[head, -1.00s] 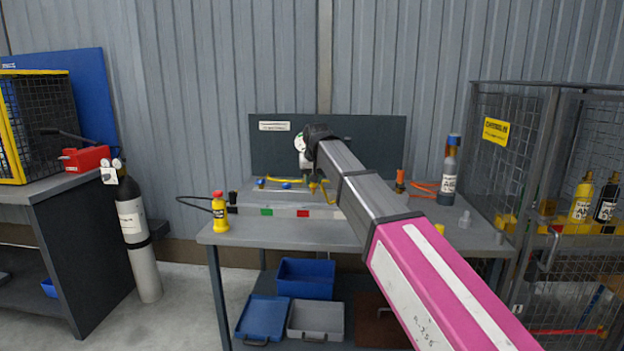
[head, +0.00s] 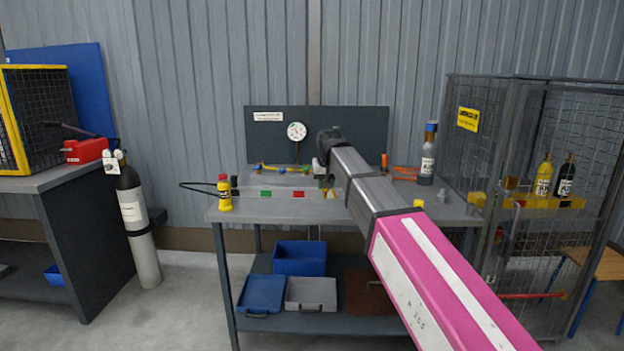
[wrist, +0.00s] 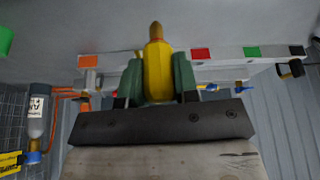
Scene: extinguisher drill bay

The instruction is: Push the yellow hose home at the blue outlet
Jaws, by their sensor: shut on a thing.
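My gripper (wrist: 158,82) is shut on the yellow hose (wrist: 158,70), whose thick end lies between the green fingers with its brass tip sticking out past them. In the head view my gripper (head: 325,182) is over the bench at the right part of the grey manifold, and the wrist partly hides it. Blue fittings (head: 283,170) show on the manifold left of my gripper; a blue fitting also shows in the wrist view (wrist: 240,87), right of the fingers. Which one is the blue outlet I cannot tell. The brass tip appears apart from the blue fittings.
The manifold's front (head: 250,192) carries green and red patches. A round gauge (head: 297,131) is on the dark back panel. A yellow bottle (head: 224,194) stands at the bench's left, a grey bottle (head: 427,160) and orange hose (head: 404,175) at the right. A mesh cage (head: 490,150) stands beyond.

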